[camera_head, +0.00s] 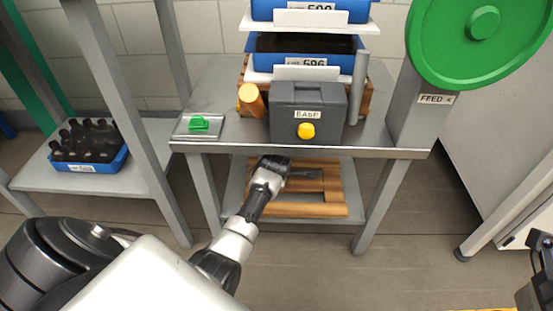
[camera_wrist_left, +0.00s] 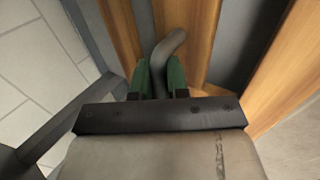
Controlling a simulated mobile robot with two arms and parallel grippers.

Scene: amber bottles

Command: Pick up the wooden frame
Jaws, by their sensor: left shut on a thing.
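The wooden frame (camera_head: 328,187), made of brown slats, lies on the lower shelf under the grey table. My left arm reaches down to it, and the left gripper (camera_head: 288,172) is at its left part, partly hidden by the wrist.
The table edge (camera_head: 300,152) overhangs the shelf, with legs on both sides. A blue crate of bottles (camera_head: 115,160) sits on the left shelf.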

